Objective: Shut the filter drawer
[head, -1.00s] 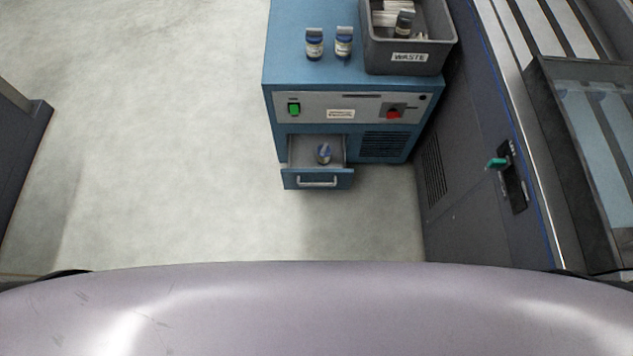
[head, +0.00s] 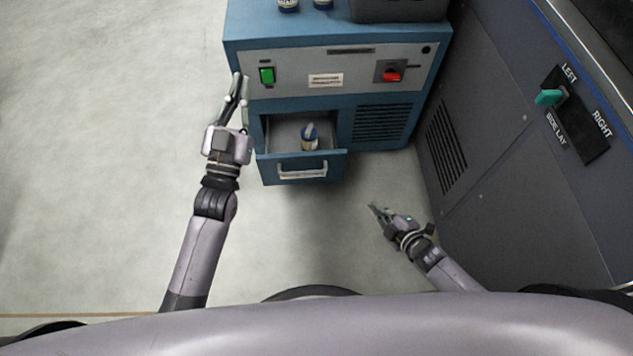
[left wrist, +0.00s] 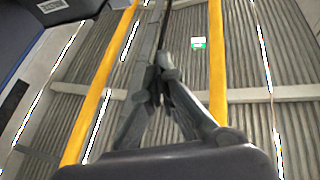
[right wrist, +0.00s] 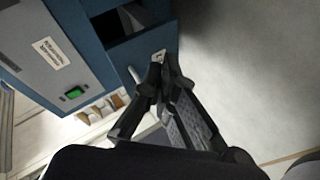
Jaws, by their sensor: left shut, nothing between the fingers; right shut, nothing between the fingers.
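The filter drawer (head: 263,168) stands open at the lower left of the blue cabinet (head: 300,106), with a silver handle (head: 302,172) on its front. A small bottle with a blue and white label (head: 310,138) stands inside it. My left gripper (head: 240,84) is shut and empty, beside the cabinet's left side, left of the drawer. My right gripper (head: 374,209) is shut and empty, low in front of the cabinet and right of the drawer. The right wrist view shows the drawer front (right wrist: 150,48) just beyond the shut fingertips (right wrist: 158,75); I cannot tell whether they touch.
A green switch (head: 267,75) and a red switch (head: 391,76) sit on the cabinet's panel. Bottles (head: 288,5) and a grey bin (head: 400,10) stand on top. A dark machine (head: 480,130) with a teal lever (head: 548,97) closes off the right. Floor on the left is clear.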

